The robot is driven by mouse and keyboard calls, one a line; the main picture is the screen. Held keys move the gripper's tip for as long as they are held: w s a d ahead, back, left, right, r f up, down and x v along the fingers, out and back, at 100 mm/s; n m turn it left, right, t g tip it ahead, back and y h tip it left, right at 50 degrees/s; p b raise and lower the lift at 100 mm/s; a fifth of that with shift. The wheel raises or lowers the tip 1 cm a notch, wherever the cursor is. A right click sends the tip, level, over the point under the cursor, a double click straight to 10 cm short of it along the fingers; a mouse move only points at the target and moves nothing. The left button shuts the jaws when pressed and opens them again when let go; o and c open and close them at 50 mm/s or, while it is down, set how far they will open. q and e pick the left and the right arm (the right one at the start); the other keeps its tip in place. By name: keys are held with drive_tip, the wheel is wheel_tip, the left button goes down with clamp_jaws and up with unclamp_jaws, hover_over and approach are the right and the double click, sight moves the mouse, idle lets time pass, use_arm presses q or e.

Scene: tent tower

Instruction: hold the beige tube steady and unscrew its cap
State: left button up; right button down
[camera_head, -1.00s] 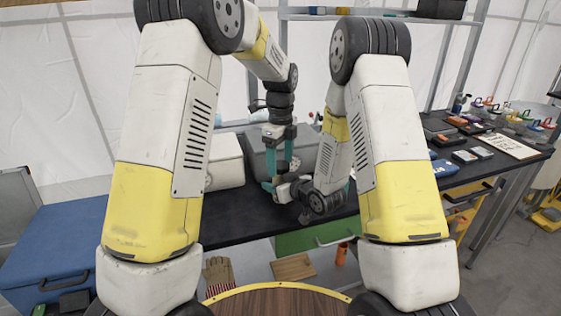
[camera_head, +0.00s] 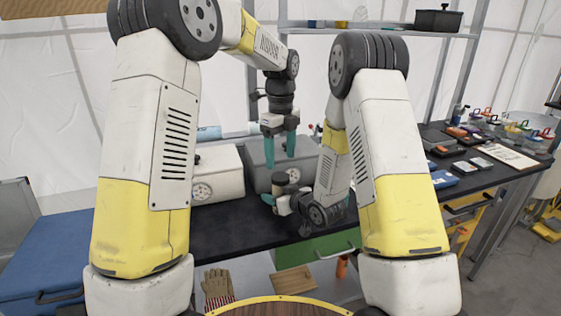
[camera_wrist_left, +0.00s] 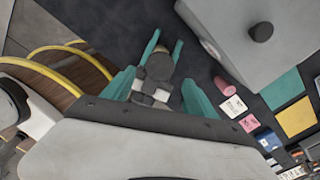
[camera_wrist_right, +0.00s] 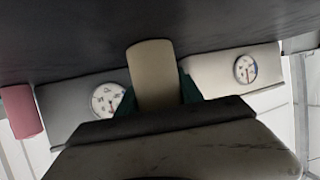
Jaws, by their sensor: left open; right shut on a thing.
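The beige tube (camera_wrist_right: 152,75) stands in the grasp of my right gripper, which is shut on it low over the black table. I cannot tell where the cap meets the tube.
A white box (camera_head: 217,170) with a gauge and a grey box (camera_head: 262,160) stand behind on the table. A pink cylinder (camera_wrist_left: 224,86) lies near the grey box. Small items and a clipboard (camera_head: 504,156) fill the table's right end. Black tabletop (camera_head: 225,232) at the front is clear.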

sight(280, 176)
use_arm(q)
drive_tip(key=shift+r+m, duration=0.6)
drive_tip(key=shift+r, duration=0.1)
drive_tip(key=shift+f, duration=3.85)
drive_tip(key=c, duration=1.5)
drive_tip(key=shift+o, duration=0.2)
drive_tip(key=n, duration=0.3)
drive_tip(key=o, duration=1.5)
drive_tip(key=shift+o, duration=0.2)
